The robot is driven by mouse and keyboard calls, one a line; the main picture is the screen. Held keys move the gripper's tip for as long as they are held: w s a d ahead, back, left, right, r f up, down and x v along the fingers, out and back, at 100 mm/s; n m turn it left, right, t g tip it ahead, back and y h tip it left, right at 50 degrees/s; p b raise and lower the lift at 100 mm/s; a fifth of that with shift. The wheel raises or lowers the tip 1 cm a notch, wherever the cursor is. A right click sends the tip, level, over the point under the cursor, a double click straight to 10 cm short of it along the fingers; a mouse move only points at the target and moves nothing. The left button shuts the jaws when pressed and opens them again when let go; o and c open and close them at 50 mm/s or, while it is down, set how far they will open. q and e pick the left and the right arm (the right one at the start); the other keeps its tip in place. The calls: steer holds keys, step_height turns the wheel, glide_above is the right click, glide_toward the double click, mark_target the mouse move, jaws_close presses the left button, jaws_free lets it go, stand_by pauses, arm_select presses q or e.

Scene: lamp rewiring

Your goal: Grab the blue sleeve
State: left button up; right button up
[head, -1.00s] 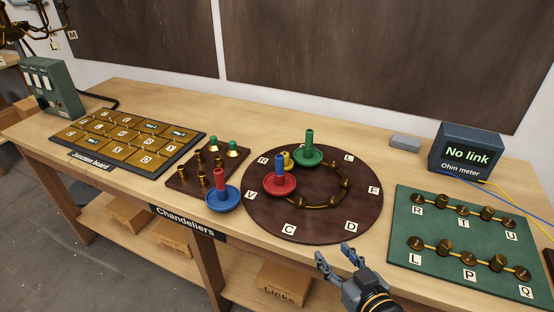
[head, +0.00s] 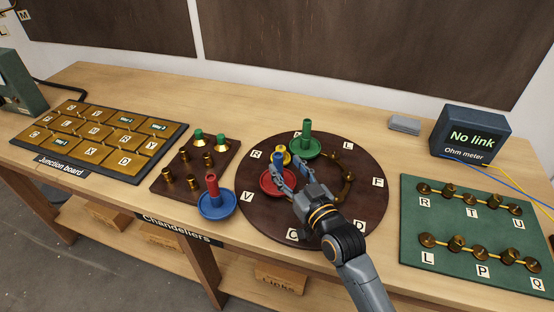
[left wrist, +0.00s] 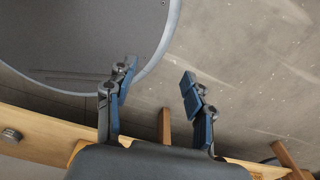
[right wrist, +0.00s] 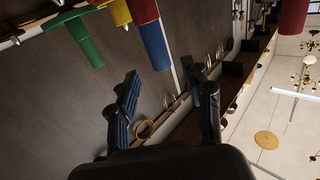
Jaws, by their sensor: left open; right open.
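The blue sleeve (head: 278,160) stands upright on a red dish (head: 268,184) on the round dark board (head: 350,215). My right gripper (head: 288,171) is open beside it, its fingers over the dish's right side. In the right wrist view the blue sleeve (right wrist: 154,47) lies just beyond the open fingertips (right wrist: 165,85), in line with the gap, not clearly between them. My left gripper (left wrist: 159,72) is open and empty in the left wrist view, above the floor; it is not in the head view.
A green sleeve on a green dish (head: 306,142) and a yellow part (head: 283,150) stand close behind. A red sleeve on a blue dish (head: 215,204) is to the left. The ohm meter (head: 470,136) reads "No link". Bare table lies behind the round board.

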mark_target(280, 159)
steer(key=shift+w+a+r+p, duration=0.2)
steer(key=shift+w+a+p, duration=0.15)
steer(key=shift+w, duration=0.15)
steer(key=x, duration=0.3)
steer(key=shift+w+a+f+p, duration=0.1)
steer(key=shift+w+f+p, duration=0.1)
steer(key=shift+p, duration=0.2)
steer(key=shift+w+a, duration=0.15)
steer(key=shift+w, duration=0.1)
steer(key=shift+s, duration=0.1)
steer(key=c, duration=0.8)
jaws_close()
arm_select(q)
steer(key=w+r, duration=0.1)
steer(key=w+a, duration=0.1)
steer(key=shift+w+r, duration=0.4)
